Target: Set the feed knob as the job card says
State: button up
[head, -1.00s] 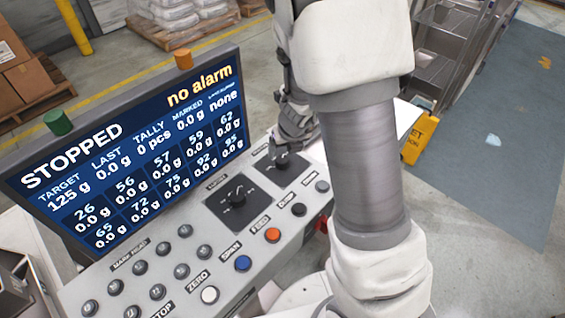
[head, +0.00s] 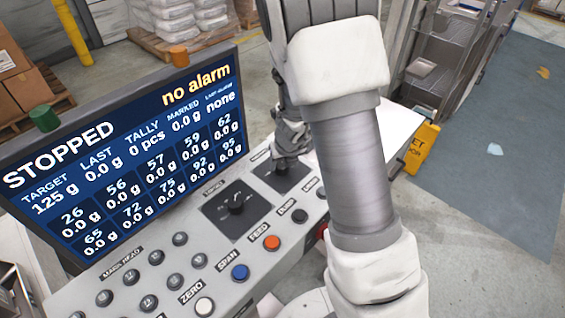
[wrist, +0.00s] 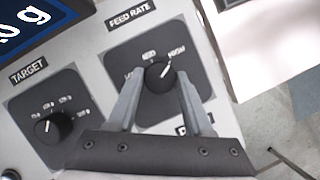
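The feed rate knob (wrist: 160,77) is black and round, on a dark square plate under the "FEED RATE" label in the wrist view. Its white pointer is turned up and right, toward "HIGH". My gripper (wrist: 159,71) has one finger on each side of the knob, with what look like small gaps between fingers and knob. In the head view my gripper (head: 291,140) is over the far end of the panel and mostly hides this knob. I cannot make out a job card in either view.
The target knob (wrist: 53,127) is to the left on its own plate; it also shows in the head view (head: 236,204). The screen (head: 130,140) reads "STOPPED", "no alarm", target 125 g. Orange (head: 271,242), blue (head: 240,272) and white (head: 205,306) buttons line the front edge.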

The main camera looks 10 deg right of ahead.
grip_shut()
